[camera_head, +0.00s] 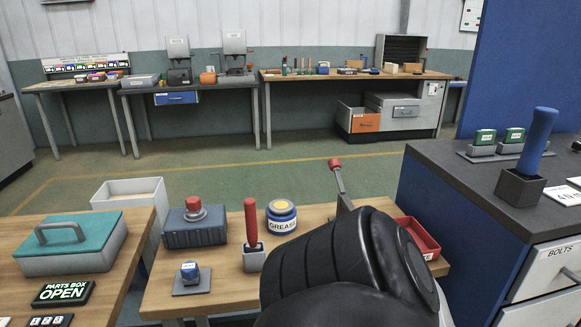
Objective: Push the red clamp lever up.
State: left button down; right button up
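A thin grey lever with a red knob (335,163) rises behind my black arm, leaning a little left. Its lower end and base are hidden by the arm. A separate red handle (251,222) stands upright in a small grey block on the wooden table (222,285). I cannot tell for certain which of the two is the clamp lever. A large black link of my own arm fills the bottom centre and covers part of the table. Neither gripper shows, so no contact with either lever can be seen.
On the table stand a dark box with a red button (194,225), a grease tin (281,217), a small blue stamp (190,274) and a red tray (418,238). A teal-lidded parts box (72,245) is at left. A dark-topped cabinet (440,165) with a blue handle (538,140) is at right.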

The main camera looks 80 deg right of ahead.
aim_at(335, 165)
jog(key=z, duration=2.65)
